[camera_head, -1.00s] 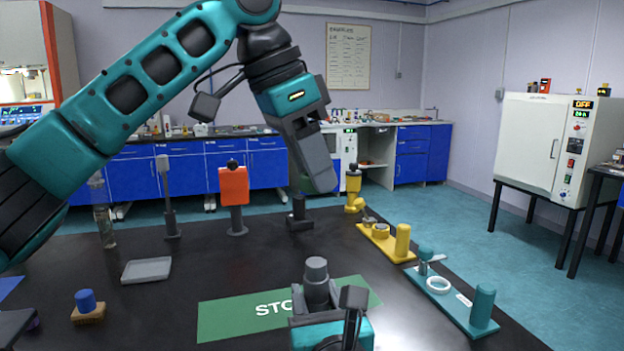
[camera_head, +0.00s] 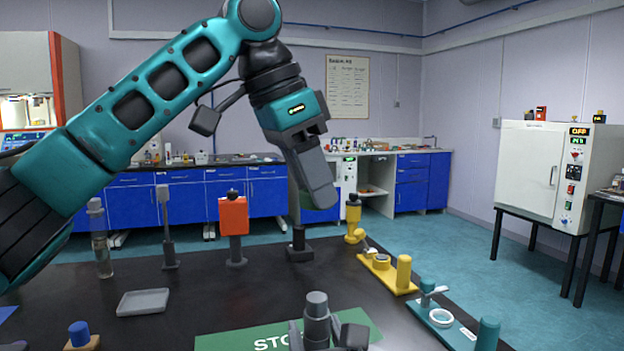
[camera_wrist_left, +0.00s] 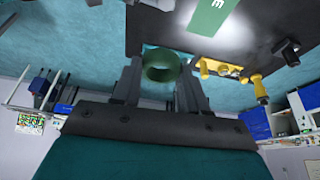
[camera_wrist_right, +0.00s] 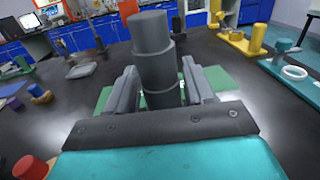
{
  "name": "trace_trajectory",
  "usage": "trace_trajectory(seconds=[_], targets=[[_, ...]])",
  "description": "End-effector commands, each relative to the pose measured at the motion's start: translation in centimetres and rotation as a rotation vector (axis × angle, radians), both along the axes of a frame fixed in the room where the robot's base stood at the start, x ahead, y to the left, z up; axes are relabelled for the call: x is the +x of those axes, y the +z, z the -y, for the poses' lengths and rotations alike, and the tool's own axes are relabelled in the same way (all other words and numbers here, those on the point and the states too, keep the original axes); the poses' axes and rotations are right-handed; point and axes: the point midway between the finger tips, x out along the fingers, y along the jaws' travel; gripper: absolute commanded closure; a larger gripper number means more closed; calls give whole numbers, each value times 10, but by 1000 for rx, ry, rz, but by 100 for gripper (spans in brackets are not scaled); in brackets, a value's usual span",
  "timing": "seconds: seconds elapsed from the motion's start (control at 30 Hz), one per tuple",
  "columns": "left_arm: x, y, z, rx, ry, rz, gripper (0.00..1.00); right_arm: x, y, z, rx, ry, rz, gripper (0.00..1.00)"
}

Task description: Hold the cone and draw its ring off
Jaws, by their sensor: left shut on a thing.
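The cone (camera_wrist_right: 158,60) is a dark grey, stepped upright piece, narrower at its top. It also shows low in the head view (camera_head: 317,305). My right gripper (camera_wrist_right: 158,75) stands around it with a finger on each side, apparently with gaps. The ring (camera_wrist_left: 160,65) is a short dark green hollow band. My left gripper (camera_wrist_left: 158,75) is shut on it. The ring is off the cone, high above the table in the head view (camera_head: 318,214), where my finger partly hides it. The cone's foot is hidden in the head view.
A green lettered mat (camera_head: 235,341) lies beneath the cone. Yellow (camera_head: 390,277) and teal (camera_head: 455,330) fixtures line the table's right side. An orange-headed stand (camera_head: 233,215), a black stand (camera_head: 299,247) and a shallow grey tray (camera_head: 144,302) stand farther back.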

Motion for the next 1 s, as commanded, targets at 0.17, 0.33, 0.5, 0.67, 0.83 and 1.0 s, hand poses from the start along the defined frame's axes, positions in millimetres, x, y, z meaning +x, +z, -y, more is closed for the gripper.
trace_trajectory(seconds=[0.17, 0.33, 0.5, 0.67, 0.83, 1.0], targets=[[0, 0, 0, 0, 0, 0, 85, 0, 1, 0, 1, 1, 2, 30], [0, 0, 0, 0, 0, 0, 85, 0, 1, 0, 2, 1, 3, 27], [0, 0, 0, 0, 0, 0, 85, -3, 1, 0, 3, 1, 3, 27], [0, 0, 0, 0, 0, 0, 85, -23, 0, 5, 1, 3, 2, 27], [0, 0, 0, 0, 0, 0, 85, -60, 0, 13, 2, 3, 0, 27], [0, 0, 0, 0, 0, 0, 85, -92, 0, 20, 3, 3, -1, 27]])
